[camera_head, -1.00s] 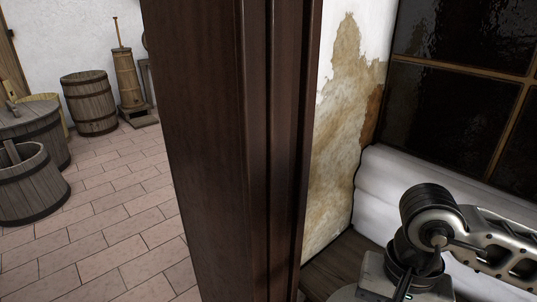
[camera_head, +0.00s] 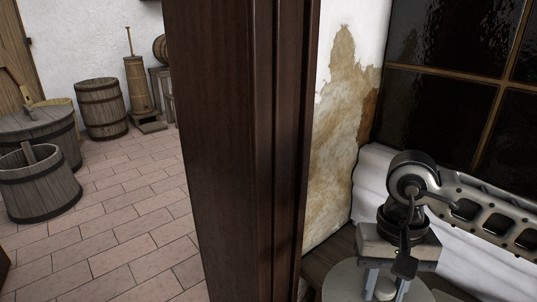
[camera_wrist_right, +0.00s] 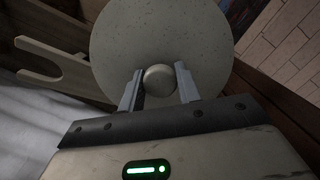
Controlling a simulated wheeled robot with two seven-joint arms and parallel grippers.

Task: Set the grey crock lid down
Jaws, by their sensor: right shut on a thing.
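The grey crock lid (camera_head: 345,283) is a round, speckled disc at the bottom of the head view, partly cut off by the frame edge. My right gripper (camera_head: 383,288) points down at it. In the right wrist view the lid (camera_wrist_right: 150,35) lies broad and flat beyond the fingers, and my right gripper (camera_wrist_right: 160,77) is shut on its round knob (camera_wrist_right: 160,80). Whether the lid touches anything below cannot be told. My left gripper is not in view.
A dark wooden post (camera_head: 240,150) stands close, left of my right arm. A dark window (camera_head: 450,80) and a white ledge (camera_head: 375,175) are behind the arm. Wooden tubs (camera_head: 40,185) and a barrel (camera_head: 102,108) stand on the tiled floor at left. A notched wooden piece (camera_wrist_right: 55,65) is near the lid.

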